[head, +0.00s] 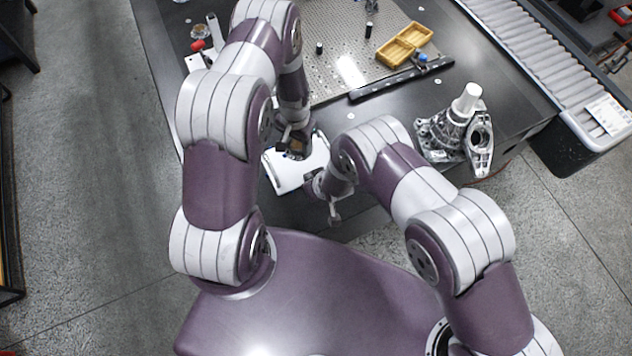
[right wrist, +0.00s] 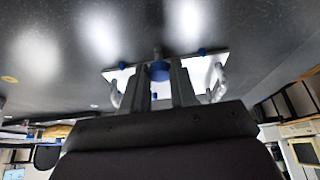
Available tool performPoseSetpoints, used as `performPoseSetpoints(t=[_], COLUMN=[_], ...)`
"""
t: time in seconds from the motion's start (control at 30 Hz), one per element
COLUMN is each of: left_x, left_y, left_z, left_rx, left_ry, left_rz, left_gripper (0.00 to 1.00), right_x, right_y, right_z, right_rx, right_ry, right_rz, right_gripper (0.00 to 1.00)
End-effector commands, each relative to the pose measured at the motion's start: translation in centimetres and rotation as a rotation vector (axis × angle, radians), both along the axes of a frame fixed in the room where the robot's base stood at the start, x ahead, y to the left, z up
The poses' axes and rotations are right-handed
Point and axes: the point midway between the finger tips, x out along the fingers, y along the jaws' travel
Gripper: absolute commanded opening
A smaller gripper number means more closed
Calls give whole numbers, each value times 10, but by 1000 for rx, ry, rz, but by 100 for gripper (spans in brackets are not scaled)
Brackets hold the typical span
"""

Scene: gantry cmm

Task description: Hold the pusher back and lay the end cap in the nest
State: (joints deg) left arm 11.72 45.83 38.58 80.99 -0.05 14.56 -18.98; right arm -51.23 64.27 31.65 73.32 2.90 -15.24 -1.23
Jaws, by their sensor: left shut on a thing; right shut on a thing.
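A white fixture plate (head: 284,180) lies near the table's front edge; it also shows in the right wrist view (right wrist: 208,72), with blue fittings and curved grey posts. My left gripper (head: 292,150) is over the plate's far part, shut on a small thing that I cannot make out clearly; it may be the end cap. The nest is hidden or too small to tell. My right gripper (head: 316,187) is at the plate's near right edge. In the right wrist view its fingers (right wrist: 158,88) are shut on a blue knob (right wrist: 159,71), apparently the pusher's.
A grey metal housing (head: 458,130) with a pale cylinder on it stands to the right. A perforated plate (head: 335,45), a yellow divided tray (head: 405,44) and a black bar (head: 400,80) lie farther back. A roller conveyor (head: 535,55) runs along the right.

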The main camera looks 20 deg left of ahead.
Motion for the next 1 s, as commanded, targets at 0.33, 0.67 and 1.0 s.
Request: performPoseSetpoints(t=[0.33,0.67,1.0], left_x=[0,0,0], left_y=[0,0,0], left_z=[0,-14,-33], left_rx=[0,0,0], left_ry=[-1,0,0], left_rz=[0,0,0], left_gripper=[14,14,14], right_x=[-3,-4,-4], right_y=[-4,-4,-5], right_z=[-4,-5,-5], right_rx=[-10,-12,-13], right_ry=[8,10,11], right_rz=[0,0,1], right_gripper=[5,5,5])
